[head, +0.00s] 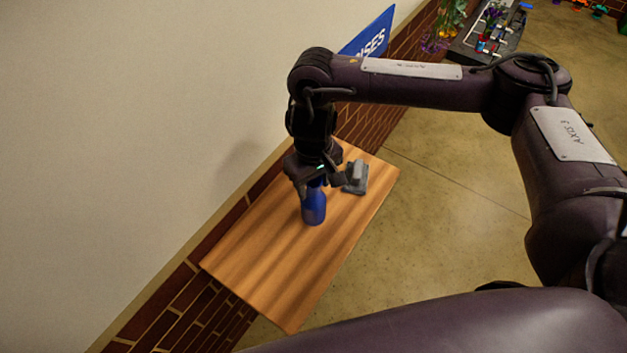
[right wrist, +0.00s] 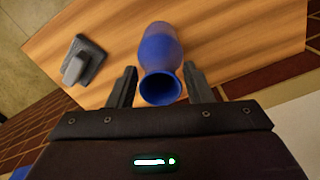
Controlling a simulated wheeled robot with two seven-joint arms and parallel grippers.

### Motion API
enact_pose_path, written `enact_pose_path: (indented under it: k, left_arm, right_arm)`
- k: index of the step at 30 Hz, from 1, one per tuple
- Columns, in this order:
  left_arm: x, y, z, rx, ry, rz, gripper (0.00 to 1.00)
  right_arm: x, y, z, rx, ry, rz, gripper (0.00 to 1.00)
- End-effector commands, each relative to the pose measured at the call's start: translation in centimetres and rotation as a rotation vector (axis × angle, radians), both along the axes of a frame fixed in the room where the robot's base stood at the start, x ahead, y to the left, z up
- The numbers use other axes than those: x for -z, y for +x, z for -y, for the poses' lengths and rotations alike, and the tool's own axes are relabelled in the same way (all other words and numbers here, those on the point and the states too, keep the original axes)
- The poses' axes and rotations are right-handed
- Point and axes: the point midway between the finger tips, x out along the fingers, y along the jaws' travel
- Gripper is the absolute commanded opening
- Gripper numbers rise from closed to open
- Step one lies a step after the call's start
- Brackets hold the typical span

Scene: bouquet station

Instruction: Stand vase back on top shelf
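The blue vase (head: 314,206) is on the wooden shelf (head: 281,282), below my right gripper (head: 320,183). In the right wrist view the vase (right wrist: 161,55) has its open mouth towards the camera, between the two fingers of my right gripper (right wrist: 162,88). The fingers are spread, with a gap visible on each side of the vase's neck. In the head view the gripper covers the vase's top. My left gripper is not in view.
A grey block-like object (head: 356,178) sits on the shelf just right of the vase; it also shows in the right wrist view (right wrist: 82,62). A pale wall and brick band run along the shelf's left side. A blue sign (head: 370,37) is behind. The shelf's near end is clear.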

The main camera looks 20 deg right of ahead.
Motion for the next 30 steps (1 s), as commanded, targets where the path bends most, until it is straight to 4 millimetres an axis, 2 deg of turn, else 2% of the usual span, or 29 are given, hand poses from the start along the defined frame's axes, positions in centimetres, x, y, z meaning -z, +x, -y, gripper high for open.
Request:
enact_pose_path:
  k: [10,14,24,30]
  left_arm:
    - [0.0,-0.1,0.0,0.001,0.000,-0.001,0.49]
    - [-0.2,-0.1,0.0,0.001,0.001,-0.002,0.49]
    - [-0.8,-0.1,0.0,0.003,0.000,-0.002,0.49]
    - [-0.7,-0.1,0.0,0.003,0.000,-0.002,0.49]
  right_arm:
    - [-0.1,0.0,0.0,0.000,0.000,0.001,0.55]
    - [-1.1,0.1,0.0,-0.001,0.000,0.004,0.55]
    - [-7.7,0.2,0.0,-0.002,-0.001,0.008,0.55]
    - [-10.8,0.1,0.0,-0.001,-0.001,0.005,0.55]
